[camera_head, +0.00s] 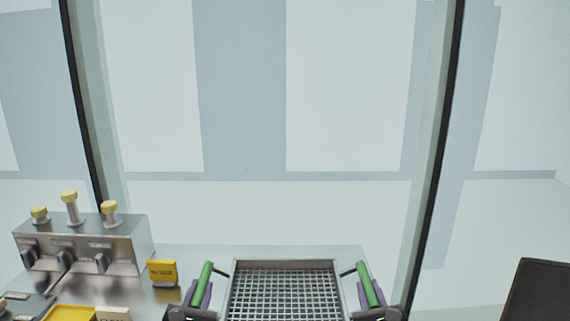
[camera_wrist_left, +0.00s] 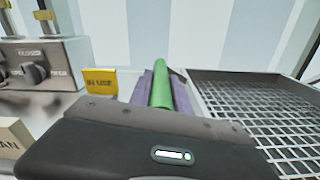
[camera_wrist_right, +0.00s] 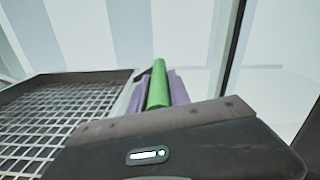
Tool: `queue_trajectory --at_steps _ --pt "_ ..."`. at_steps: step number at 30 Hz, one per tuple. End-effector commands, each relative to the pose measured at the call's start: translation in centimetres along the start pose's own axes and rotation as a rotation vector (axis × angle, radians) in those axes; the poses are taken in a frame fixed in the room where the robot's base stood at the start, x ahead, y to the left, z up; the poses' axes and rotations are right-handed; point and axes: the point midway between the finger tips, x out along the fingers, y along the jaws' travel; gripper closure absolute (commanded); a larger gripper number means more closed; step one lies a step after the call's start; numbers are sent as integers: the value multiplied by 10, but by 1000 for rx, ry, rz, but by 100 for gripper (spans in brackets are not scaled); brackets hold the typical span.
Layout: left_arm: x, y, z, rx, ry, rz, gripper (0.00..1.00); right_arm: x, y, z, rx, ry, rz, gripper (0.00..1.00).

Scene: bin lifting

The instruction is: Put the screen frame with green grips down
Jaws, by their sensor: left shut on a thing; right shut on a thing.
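The screen frame (camera_head: 284,265) is a grey metal frame with a wire mesh and a green grip on each side. It is at the bottom middle of the head view, and its lower part is cut off. My left gripper (camera_head: 195,292) is shut on the left green grip (camera_wrist_left: 162,90). My right gripper (camera_head: 370,290) is shut on the right green grip (camera_wrist_right: 157,84). Purple finger pads show beside both grips. The mesh also shows at the right of the left wrist view and the left of the right wrist view. Whether the frame touches the table cannot be told.
A metal control box (camera_head: 85,245) with yellow-topped knobs stands at the left on the metal table (camera_head: 240,254). A yellow sign (camera_head: 162,272) stands between it and my left gripper. Yellow and pale blocks lie at the lower left. A dark panel (camera_head: 540,292) is at the lower right.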

Motion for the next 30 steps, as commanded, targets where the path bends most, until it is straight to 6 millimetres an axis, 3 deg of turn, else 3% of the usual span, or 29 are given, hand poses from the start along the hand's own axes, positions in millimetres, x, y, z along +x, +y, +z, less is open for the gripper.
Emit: queue_trajectory --at_steps 6,18,30 --pt "10 3 2 -1 -2 7 100 10 -4 3 0 -5 -9 100" --pt "11 3 3 -1 -3 7 100 11 -4 4 0 -5 -8 100" --pt "-3 6 15 2 -5 8 100 -3 -7 16 -2 -6 -9 100"
